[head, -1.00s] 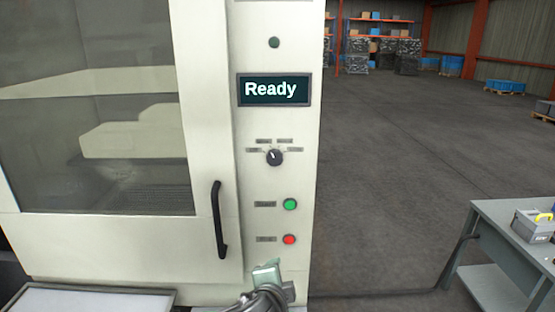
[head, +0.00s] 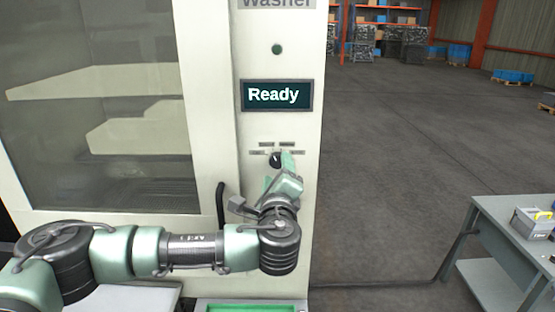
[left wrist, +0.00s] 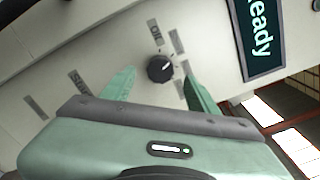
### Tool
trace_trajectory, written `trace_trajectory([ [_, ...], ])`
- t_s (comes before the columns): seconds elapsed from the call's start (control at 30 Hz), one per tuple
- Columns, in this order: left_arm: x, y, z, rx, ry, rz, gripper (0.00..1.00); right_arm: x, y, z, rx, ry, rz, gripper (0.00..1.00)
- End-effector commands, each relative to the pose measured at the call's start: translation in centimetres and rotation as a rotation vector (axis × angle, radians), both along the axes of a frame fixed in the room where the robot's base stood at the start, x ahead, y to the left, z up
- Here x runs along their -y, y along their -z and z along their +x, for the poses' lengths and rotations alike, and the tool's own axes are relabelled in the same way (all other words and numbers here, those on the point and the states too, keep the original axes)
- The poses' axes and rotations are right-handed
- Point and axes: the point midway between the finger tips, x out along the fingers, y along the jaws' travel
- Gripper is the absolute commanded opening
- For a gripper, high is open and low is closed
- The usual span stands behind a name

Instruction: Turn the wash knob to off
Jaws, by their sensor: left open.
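The wash knob (head: 275,160) is a small black dial with a white pointer mark, on the washer's pale front panel below the display reading "Ready". It also shows in the left wrist view (left wrist: 160,68), between the two green fingers and beyond their tips. Small grey labels ring it. My left gripper (head: 281,166) is in front of the panel at the knob, partly covering it in the head view. In the left wrist view the left gripper (left wrist: 160,80) is open, with a finger on each side of the knob. I cannot tell whether they touch it. My right gripper is not in view.
The washer's black door handle (head: 221,205) is left of the panel, partly behind my left arm. A green tray (head: 250,307) lies at the bottom. A grey table (head: 510,225) with a toolbox (head: 532,225) stands at right. The floor between is clear.

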Motion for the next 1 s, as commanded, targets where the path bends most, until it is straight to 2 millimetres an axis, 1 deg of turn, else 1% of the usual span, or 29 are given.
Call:
trace_trajectory([
  [0.03,-0.1,-0.5,0.8,0.001,-0.003,0.001,0.59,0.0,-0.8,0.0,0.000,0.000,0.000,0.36],
  [0.1,0.0,-0.4,1.6,0.000,-0.002,0.001,0.59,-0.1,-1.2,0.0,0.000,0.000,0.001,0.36],
  [0.23,0.0,-0.2,2.7,0.000,0.000,-0.001,0.59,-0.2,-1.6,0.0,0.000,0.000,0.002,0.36],
  [0.37,0.0,-0.1,3.1,0.000,0.000,-0.001,0.59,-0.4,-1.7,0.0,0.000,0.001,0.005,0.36],
  [0.57,0.0,0.0,3.1,-0.001,0.001,-0.002,0.59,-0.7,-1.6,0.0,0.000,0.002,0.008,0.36],
  [0.6,0.0,0.0,3.1,-0.001,0.001,-0.002,0.54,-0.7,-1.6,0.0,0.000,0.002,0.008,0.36],
  [0.67,0.0,0.0,3.1,-0.001,0.001,-0.002,0.37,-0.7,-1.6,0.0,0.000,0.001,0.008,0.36],
  [0.7,0.0,0.0,3.1,-0.001,0.001,-0.002,0.26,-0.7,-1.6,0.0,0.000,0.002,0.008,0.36],
  [0.8,0.0,0.0,3.1,-0.001,0.000,-0.002,0.00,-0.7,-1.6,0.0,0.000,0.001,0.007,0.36],
  [1.0,0.0,0.3,3.1,-0.003,0.001,-0.014,0.00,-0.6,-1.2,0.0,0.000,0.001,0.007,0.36],
])
